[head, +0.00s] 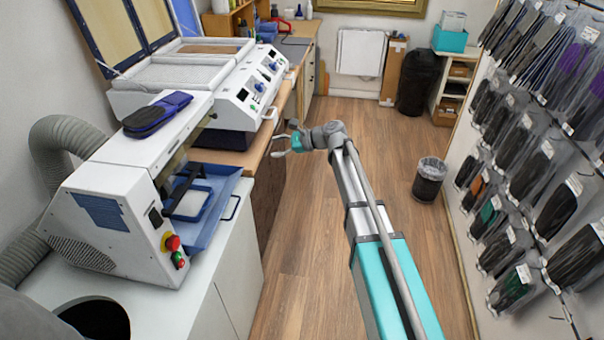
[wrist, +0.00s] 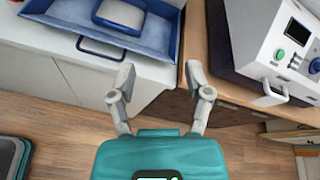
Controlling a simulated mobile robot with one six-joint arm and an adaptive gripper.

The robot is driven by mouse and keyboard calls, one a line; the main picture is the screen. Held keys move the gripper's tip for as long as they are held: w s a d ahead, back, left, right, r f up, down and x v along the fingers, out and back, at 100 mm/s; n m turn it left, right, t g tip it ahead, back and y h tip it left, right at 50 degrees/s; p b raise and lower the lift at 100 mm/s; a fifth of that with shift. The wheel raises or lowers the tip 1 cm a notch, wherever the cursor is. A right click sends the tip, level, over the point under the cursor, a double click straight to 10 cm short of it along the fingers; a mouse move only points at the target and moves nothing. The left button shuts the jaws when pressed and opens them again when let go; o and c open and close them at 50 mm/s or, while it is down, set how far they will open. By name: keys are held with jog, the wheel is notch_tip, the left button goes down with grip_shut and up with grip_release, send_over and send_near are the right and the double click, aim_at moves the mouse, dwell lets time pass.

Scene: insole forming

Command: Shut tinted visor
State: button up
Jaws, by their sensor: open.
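The white machine (head: 120,215) stands on the left counter, with a dark opening at its front. A tinted panel (head: 172,168), seen edge-on and partly hidden, sits at that opening; I take it for the visor, but cannot tell how far open it is. A black bar (head: 183,190) stands just in front of it. My gripper (head: 277,146) is open and empty, in the air to the right of the machine, apart from it. In the wrist view my gripper (wrist: 159,76) has its fingers spread over the counter edge. The visor cannot be made out there.
A blue tray (head: 213,220) with a handle juts from the machine; it also shows in the wrist view (wrist: 60,38). A white press (head: 250,92) with a raised framed lid stands behind. Packets hang on the right wall (head: 540,150).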

jog(key=s+d+f+n+h, duration=0.4)
jog(key=s+d+f, duration=0.1)
jog(key=d, duration=0.3)
jog(key=shift+s+f, duration=0.15)
jog(key=shift+s, duration=0.4)
jog(key=shift+d, duration=0.15)
jog(key=s+d+f+n+h, duration=0.3)
jog(key=s+d+n+h, duration=0.2)
jog(key=s+d, duration=0.4)
jog(key=s+d+f+n+g+h, duration=0.1)
jog(key=s+d+f+n+h, duration=0.3)
jog(key=s+d, duration=0.5)
jog(key=d+h, duration=0.1)
jog(key=d, duration=0.4)
jog(key=shift+d+n, duration=0.3)
jog(key=shift+n, duration=0.1)
